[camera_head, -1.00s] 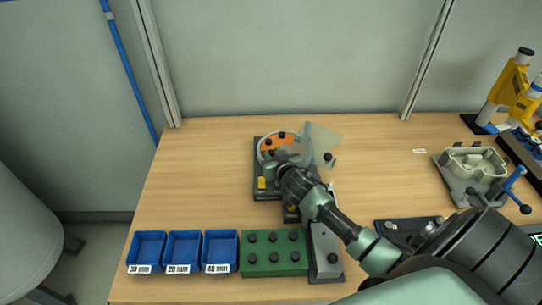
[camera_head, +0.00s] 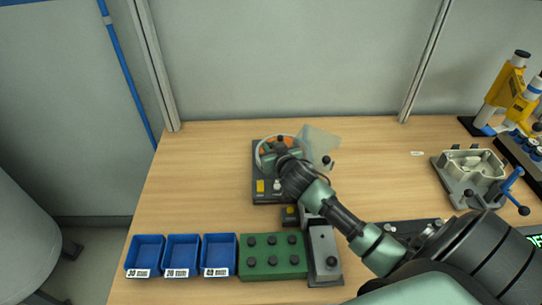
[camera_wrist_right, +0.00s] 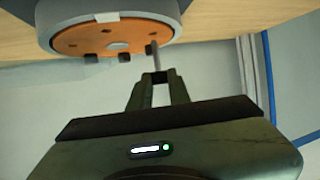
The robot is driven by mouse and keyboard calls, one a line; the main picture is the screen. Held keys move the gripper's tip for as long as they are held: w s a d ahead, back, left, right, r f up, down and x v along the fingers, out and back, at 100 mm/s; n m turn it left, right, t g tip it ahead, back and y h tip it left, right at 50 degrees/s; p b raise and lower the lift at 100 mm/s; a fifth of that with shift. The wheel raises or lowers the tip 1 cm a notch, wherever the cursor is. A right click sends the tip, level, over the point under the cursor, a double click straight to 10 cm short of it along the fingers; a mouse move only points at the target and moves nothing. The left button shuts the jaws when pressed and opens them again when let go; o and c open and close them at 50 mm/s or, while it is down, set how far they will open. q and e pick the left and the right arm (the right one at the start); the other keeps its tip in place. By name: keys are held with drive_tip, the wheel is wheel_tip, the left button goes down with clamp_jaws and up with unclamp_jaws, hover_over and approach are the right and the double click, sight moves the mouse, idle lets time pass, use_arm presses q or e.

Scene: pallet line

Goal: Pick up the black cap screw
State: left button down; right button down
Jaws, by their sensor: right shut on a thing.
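My right gripper (camera_wrist_right: 160,82) is shut on the black cap screw (camera_wrist_right: 157,58); the black head is between the fingertips and the grey shank sticks out toward the orange disc (camera_wrist_right: 75,40). The screw is by the disc's edge; I cannot tell whether it touches. Several other black screw heads show on the disc. In the head view my right gripper (camera_head: 281,160) is over the dark fixture (camera_head: 270,198) and hides much of the disc and the held screw. My left gripper is not in view.
A clear shield (camera_head: 318,142) stands just right of the gripper. A green block (camera_head: 272,268) with several black screws and blue bins (camera_head: 183,240) line the front. A grey clamp fixture (camera_head: 462,185) stands right. The table's left back is free.

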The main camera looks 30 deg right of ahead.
wheel_tip(320, 180, up, 16)
drive_tip(key=b, duration=0.1)
drive_tip(key=shift+f, duration=0.2)
idle(0.8)
